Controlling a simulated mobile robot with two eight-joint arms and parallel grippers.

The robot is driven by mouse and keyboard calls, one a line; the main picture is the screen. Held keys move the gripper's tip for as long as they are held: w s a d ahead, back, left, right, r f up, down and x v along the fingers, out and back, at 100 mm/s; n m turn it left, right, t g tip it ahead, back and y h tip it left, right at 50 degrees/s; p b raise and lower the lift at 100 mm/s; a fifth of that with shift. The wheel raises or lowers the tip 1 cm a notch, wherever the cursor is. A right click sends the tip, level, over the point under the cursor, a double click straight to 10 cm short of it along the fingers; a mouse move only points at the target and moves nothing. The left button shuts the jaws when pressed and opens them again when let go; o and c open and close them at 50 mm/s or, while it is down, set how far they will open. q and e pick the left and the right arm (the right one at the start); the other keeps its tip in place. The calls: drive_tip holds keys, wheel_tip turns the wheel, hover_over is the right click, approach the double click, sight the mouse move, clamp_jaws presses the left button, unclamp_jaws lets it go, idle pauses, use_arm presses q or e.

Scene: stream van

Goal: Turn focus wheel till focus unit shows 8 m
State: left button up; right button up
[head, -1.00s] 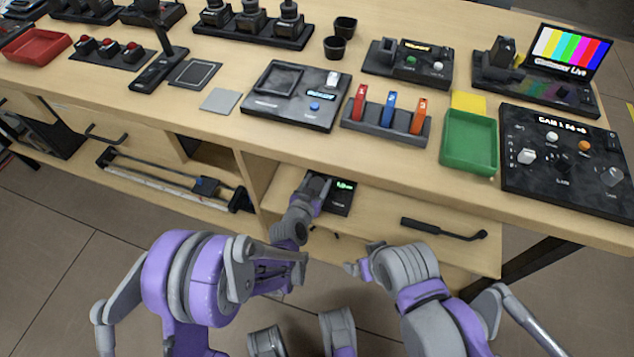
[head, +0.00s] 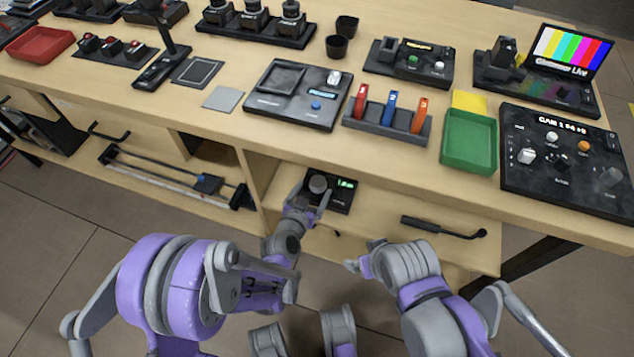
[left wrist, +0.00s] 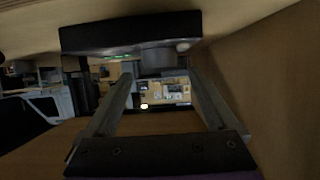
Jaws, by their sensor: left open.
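The focus unit (head: 341,203) is a dark box with a small green lit display, on the lower shelf under the table. Its digits are too small to read for sure. The grey round focus wheel (head: 318,184) stands on its left part. My left gripper (head: 309,193) is open, with its fingers apart at the near side of the wheel. In the left wrist view the wheel (left wrist: 158,62) shows between the far ends of the fingers, against the dark unit (left wrist: 130,35); contact cannot be told. My right gripper (head: 358,265) hangs in front of the shelf, its jaws unclear.
The tabletop (head: 390,165) overhangs the shelf and carries control panels and a green tray (head: 469,141).

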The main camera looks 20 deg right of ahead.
use_arm(q)
drive_tip(key=v, duration=0.5)
drive_tip(key=shift+s+a, duration=0.15)
use_arm(e)
drive_tip(key=shift+r, duration=0.25)
use_arm(q)
drive_tip(key=shift+a+r, duration=0.1)
drive_tip(key=shift+r, duration=0.05)
drive_tip(key=s+a+r+n+g+y, duration=0.1)
drive_tip(key=s+a+r+g, duration=0.15)
drive_tip(key=a, duration=0.35)
drive_tip(key=s+a+r+n+g+y, duration=0.1)
drive_tip(key=s+a+r+y, duration=0.15)
drive_tip(key=a, duration=0.35)
drive_tip(key=s+a+r+n+g+y+p, duration=0.1)
drive_tip(key=s+a+r+n+g+y, duration=0.1)
drive_tip(key=s+a, duration=0.55)
drive_tip(key=s+a+r+n+g+y, duration=0.1)
drive_tip(key=s+a+r+n+y, duration=0.15)
drive_tip(key=s+a, duration=0.5)
wheel_tip(320, 180, up, 21)
drive_tip(key=w+p, duration=0.1)
drive_tip(key=p, duration=1.8)
drive_tip(key=shift+d+r+t+h+p, duration=0.25)
drive_tip(key=shift+d+t+h+p, duration=0.05)
drive_tip(key=shift+t+p, duration=0.05)
use_arm(e)
wheel_tip(320, 180, up, 23)
drive_tip(key=w+t, duration=0.1)
drive_tip(key=shift+w, duration=0.25)
